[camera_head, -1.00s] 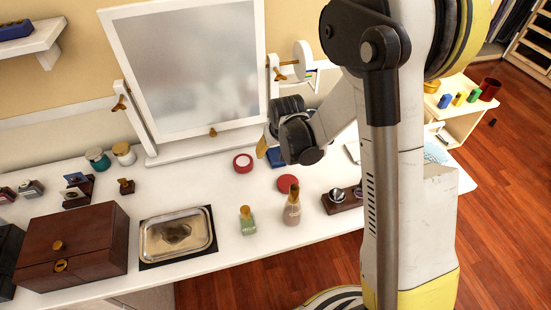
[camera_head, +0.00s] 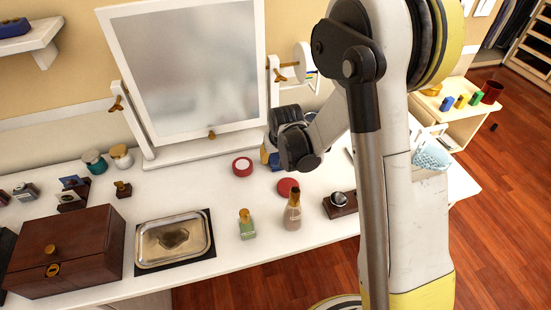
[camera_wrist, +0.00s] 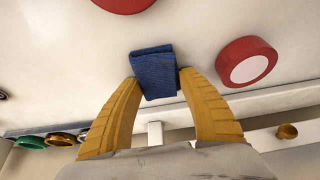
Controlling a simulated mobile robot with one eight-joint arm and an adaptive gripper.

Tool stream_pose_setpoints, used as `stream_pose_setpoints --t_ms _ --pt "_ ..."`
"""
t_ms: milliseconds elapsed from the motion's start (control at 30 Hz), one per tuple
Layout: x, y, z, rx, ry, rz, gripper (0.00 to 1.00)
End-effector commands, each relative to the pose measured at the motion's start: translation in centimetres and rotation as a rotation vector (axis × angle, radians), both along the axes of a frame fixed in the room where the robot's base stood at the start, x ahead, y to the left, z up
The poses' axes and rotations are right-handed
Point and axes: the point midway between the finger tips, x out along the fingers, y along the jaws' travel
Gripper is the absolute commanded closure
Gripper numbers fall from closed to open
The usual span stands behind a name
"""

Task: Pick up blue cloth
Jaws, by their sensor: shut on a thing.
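The blue cloth (camera_wrist: 155,72) is a small folded piece between my gripper's fingertips in the wrist view. My gripper (camera_wrist: 157,85) has two yellow fingers, one on each side of the cloth, and is shut on it. In the head view, a bit of the blue cloth (camera_head: 275,160) shows beside my dark wrist, above the white table near the mirror's foot. Most of the cloth and the fingers are hidden there by my arm. I cannot tell whether the cloth still touches the table.
A round red-and-white container (camera_head: 242,167), a red lid (camera_head: 287,187), a pink-brown bottle (camera_head: 292,211) and a green bottle (camera_head: 247,224) stand nearby. The mirror (camera_head: 187,65) rises behind. A metal tray (camera_head: 173,240) and wooden box (camera_head: 66,250) are at left. A light blue basket (camera_head: 432,156) is at right.

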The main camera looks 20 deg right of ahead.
Motion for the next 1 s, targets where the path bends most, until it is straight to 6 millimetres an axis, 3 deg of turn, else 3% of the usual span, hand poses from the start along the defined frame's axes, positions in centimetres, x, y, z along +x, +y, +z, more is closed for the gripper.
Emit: stream_pose_setpoints --t_ms 167,400,733,1000 --pt "0.0 0.0 1.0 0.0 0.0 0.0 0.77" --pt "-0.1 -0.2 4.9 -0.001 0.0 -0.001 0.77" --pt "-4.1 -7.0 9.2 0.0 0.0 -0.005 0.77" --pt "-5.7 -9.8 10.9 0.0 0.0 -0.001 0.77"
